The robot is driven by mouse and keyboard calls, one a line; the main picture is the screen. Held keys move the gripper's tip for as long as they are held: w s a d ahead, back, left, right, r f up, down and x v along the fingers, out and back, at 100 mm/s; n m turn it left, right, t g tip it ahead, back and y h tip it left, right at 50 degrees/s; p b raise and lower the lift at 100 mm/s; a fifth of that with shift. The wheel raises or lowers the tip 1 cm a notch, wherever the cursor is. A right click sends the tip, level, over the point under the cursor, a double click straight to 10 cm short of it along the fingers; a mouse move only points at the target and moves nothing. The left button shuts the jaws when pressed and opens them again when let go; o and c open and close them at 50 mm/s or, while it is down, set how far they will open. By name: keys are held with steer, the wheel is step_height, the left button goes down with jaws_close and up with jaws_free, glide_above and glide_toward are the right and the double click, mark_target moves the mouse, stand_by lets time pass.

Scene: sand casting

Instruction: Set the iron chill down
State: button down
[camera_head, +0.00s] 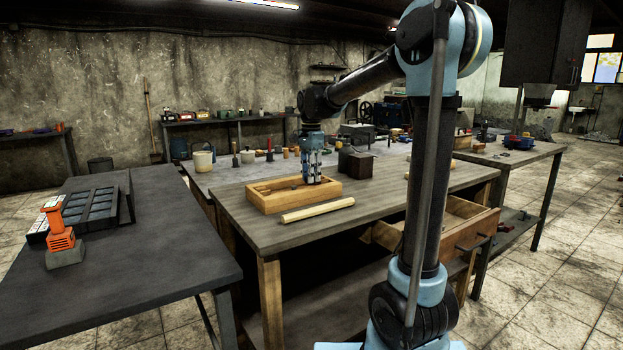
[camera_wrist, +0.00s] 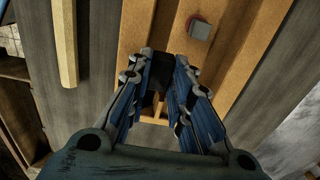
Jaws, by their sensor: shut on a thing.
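My gripper (camera_head: 312,181) points down over the wooden tray (camera_head: 264,206) on the workbench; it also shows in the wrist view (camera_wrist: 160,68). It is shut on the iron chill (camera_wrist: 160,72), a dark block between the fingertips, mostly hidden by the fingers. The chill is at or just above the tray; I cannot tell if it touches the tray floor. The tray's wooden walls and divider also show in the wrist view (camera_wrist: 136,28). In the head view the chill cannot be made out.
A small grey block with a red edge (camera_wrist: 199,28) lies in the tray ahead of the fingers. A pale wooden bar (camera_head: 318,210) lies on the bench in front of the tray. A dark box (camera_head: 355,163) stands to its right. An open drawer (camera_head: 450,230) juts out below the bench.

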steer(key=shift+f, duration=0.4)
steer(key=shift+f, duration=0.2)
steer(key=shift+f, duration=0.15)
steer(key=shift+s+f, duration=0.15)
steer(key=shift+s, duration=0.15)
steer(key=c, duration=1.5)
jaws_free()
steer(key=shift+o, duration=0.3)
steer(key=shift+w+f, duration=0.3)
steer(key=shift+w, duration=0.1)
steer(key=shift+s+r, duration=0.1)
steer(key=shift+r, duration=0.05)
